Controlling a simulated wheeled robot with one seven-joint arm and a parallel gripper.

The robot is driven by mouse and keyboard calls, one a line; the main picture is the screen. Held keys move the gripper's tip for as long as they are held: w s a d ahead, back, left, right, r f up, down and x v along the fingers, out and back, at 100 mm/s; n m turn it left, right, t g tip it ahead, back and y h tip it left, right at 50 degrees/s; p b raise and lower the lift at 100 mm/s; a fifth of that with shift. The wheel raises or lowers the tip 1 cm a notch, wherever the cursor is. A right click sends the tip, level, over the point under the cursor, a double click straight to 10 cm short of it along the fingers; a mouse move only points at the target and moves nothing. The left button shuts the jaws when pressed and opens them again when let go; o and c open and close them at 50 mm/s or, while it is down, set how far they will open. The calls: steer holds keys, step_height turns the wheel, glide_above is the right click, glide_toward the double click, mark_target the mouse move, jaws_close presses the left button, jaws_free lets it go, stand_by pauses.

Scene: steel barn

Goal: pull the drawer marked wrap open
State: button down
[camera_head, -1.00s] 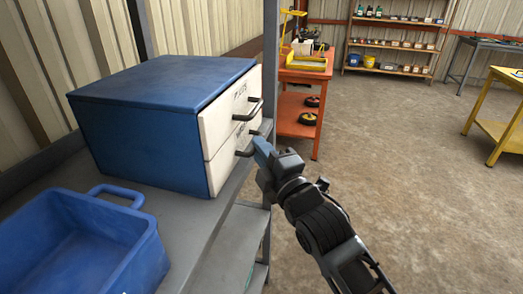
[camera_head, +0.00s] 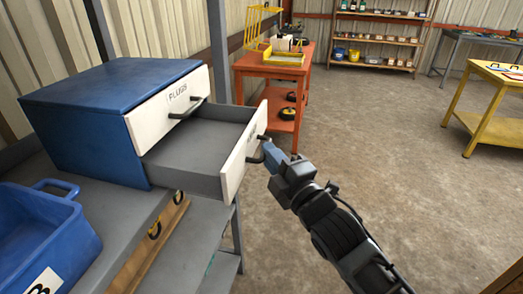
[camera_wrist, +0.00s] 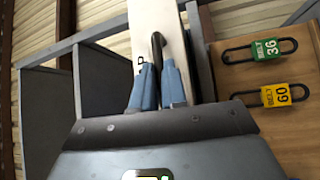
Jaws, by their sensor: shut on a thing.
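The blue cabinet (camera_head: 75,115) has two white-fronted drawers. The upper drawer (camera_head: 165,115), marked PLUGS, is shut. The lower drawer (camera_head: 245,155) stands well out of the cabinet, and the part of its grey inside that shows is empty. The writing on its front is too slanted to read. My gripper (camera_head: 271,156) is at the right, in front of the lower drawer, shut on its dark bar handle (camera_head: 257,157). In the wrist view the blue fingers (camera_wrist: 158,82) close on the handle (camera_wrist: 157,50) from both sides, against the white front (camera_wrist: 171,30).
A blue bin (camera_head: 50,240) stands on the grey shelf in front of the cabinet. An orange bench (camera_head: 275,68) stands behind, a yellow table (camera_head: 490,125) right. Floor between is clear.

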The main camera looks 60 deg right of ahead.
steer(key=shift+s, duration=0.1)
steer(key=c, duration=1.2)
jaws_free()
steer(key=shift+o, duration=0.2)
steer(key=b+v, duration=0.2)
steer(key=v, duration=0.5)
steer(key=shift+s, duration=0.4)
steer(key=shift+a+f, duration=0.1)
steer(key=shift+a, duration=0.1)
